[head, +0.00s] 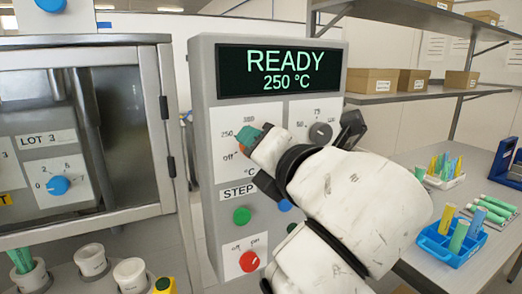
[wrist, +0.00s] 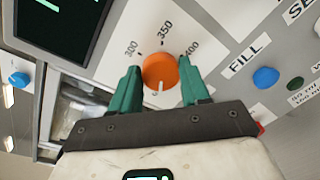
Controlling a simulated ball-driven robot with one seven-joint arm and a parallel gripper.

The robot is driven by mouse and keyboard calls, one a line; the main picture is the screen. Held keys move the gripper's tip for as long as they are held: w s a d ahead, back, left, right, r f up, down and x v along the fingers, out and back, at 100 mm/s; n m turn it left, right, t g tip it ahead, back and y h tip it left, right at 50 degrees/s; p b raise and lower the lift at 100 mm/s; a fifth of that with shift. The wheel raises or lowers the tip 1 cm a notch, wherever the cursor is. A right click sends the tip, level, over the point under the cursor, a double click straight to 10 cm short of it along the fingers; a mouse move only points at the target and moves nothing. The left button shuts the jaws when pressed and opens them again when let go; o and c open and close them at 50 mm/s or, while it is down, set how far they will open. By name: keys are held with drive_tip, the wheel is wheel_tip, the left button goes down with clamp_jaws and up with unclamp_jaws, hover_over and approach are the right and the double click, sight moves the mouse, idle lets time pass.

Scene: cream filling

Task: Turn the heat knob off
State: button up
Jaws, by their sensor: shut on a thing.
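The heat knob is an orange round knob (wrist: 160,72) with a white pointer mark toward the bottom of the wrist view. Its dial shows 300, 350 and 400 there. My gripper (wrist: 161,88) has its two teal fingers on either side of the knob and is shut on it. The display (head: 280,72) reads READY 250 °C.
A grey knob (head: 320,133) sits on the dial to the right. A glass-doored cabinet (head: 165,107) stands at left. A blue tray (head: 425,240) with tubes is on the right table.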

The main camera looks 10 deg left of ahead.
drive_tip(key=shift+f, duration=0.2)
drive_tip(key=o, duration=1.1)
drive_tip(key=shift+r, duration=0.1)
drive_tip(key=shift+c, duration=0.2)
drive_tip(key=shift+s, duration=0.15)
drive_tip(key=b+v, duration=0.1)
drive_tip(key=v, duration=0.9)
drive_tip(key=shift+s+d, duration=0.2)
drive_tip(key=shift+s, duration=0.05)
